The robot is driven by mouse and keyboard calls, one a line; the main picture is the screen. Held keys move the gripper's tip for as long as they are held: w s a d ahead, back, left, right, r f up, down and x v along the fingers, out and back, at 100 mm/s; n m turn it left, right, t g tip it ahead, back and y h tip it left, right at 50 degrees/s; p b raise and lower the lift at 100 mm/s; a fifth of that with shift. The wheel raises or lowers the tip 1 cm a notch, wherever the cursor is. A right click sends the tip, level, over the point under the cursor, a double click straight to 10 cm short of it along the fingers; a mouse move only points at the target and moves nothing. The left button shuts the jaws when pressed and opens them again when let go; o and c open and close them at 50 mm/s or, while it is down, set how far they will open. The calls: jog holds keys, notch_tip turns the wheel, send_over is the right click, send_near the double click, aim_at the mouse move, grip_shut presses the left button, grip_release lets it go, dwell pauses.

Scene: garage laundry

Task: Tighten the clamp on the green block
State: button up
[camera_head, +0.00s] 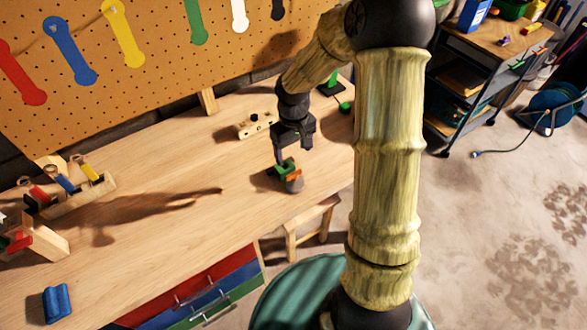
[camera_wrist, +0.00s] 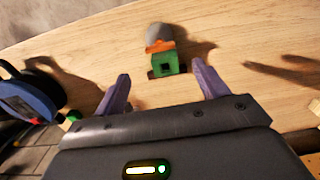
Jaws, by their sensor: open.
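The green block (camera_head: 285,167) sits on the wooden bench near its front edge. An orange piece (camera_head: 294,176) and a rounded grey part (camera_head: 295,186) are against it; these may be the clamp, but I cannot tell for sure. In the wrist view the green block (camera_wrist: 167,65) shows a dark square recess. The orange piece (camera_wrist: 159,47) and grey part (camera_wrist: 158,33) lie beyond it. My gripper (camera_wrist: 163,80) is open and empty, its two fingers spread on either side of the block's line. In the head view my gripper (camera_head: 280,157) is just above the block; contact is unclear.
A light wooden piece with holes (camera_head: 256,125) lies behind my gripper. A blue-and-black object (camera_wrist: 30,95) is at left in the wrist view. A tool holder (camera_head: 75,195) and blue object (camera_head: 57,302) are on the left. The bench middle (camera_head: 160,225) is clear.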

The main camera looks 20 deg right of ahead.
aim_at(293, 173)
notch_tip(293, 173, down, 9)
jog(key=shift+f+p, duration=0.15)
jog(key=shift+p, duration=0.25)
jog(key=shift+c, duration=0.2)
jog(key=c, duration=0.9)
